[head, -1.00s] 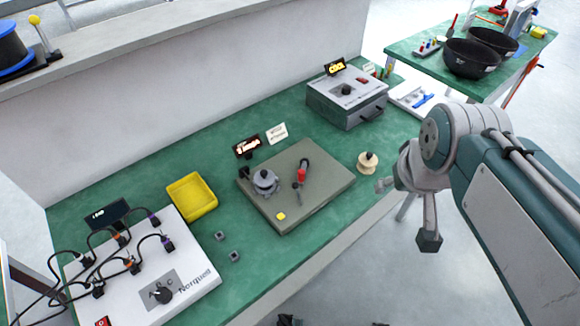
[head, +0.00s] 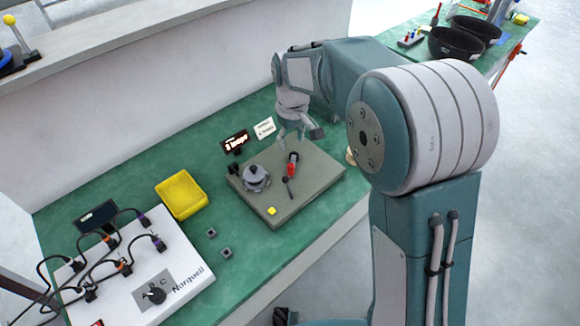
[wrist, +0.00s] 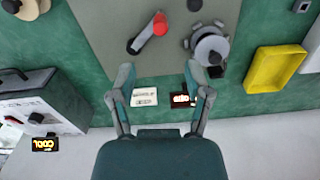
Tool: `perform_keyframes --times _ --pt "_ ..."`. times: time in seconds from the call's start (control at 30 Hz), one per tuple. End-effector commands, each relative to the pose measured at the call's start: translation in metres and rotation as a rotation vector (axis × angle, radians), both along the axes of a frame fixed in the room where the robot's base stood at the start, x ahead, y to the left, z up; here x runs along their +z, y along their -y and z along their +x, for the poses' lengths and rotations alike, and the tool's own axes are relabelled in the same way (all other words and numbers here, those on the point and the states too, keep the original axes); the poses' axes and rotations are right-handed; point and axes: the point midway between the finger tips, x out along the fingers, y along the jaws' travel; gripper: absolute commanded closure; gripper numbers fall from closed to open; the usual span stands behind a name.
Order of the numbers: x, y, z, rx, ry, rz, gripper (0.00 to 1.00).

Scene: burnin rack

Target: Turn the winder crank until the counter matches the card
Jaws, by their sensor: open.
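The winder is a grey plate (head: 318,178) on the green bench, with a dark crank (head: 293,158) carrying a red knob (head: 291,170) and a grey toothed wheel (head: 256,178) to its left. In the wrist view the crank (wrist: 144,38) and red knob (wrist: 160,24) lie ahead of the fingers. A black lit display (head: 235,142), seemingly the counter, stands behind the plate beside a white card (head: 264,128); I cannot read either reliably. Both show between my fingers in the wrist view (wrist: 183,98). My gripper (head: 298,134) is open and empty above the plate's back edge, apart from the crank.
A yellow tray (head: 180,195) and a white wired unit (head: 190,283) are to the left. A yellow button (head: 272,211) sits on the plate's front corner. In the wrist view a grey box (wrist: 40,110) and a cream spool (wrist: 28,8) are at left.

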Motion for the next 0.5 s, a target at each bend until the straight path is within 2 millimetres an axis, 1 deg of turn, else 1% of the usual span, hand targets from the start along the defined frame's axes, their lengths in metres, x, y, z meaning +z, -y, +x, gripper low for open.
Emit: perform_keyframes --times 0.17,0.23,0.5 --pt "-0.011 -0.003 0.002 0.009 -0.007 -0.002 0.36" --pt "-0.02 -0.002 0.002 0.009 -0.009 -0.002 0.36" --pt "-0.07 -0.003 0.001 0.008 -0.009 -0.004 0.36"
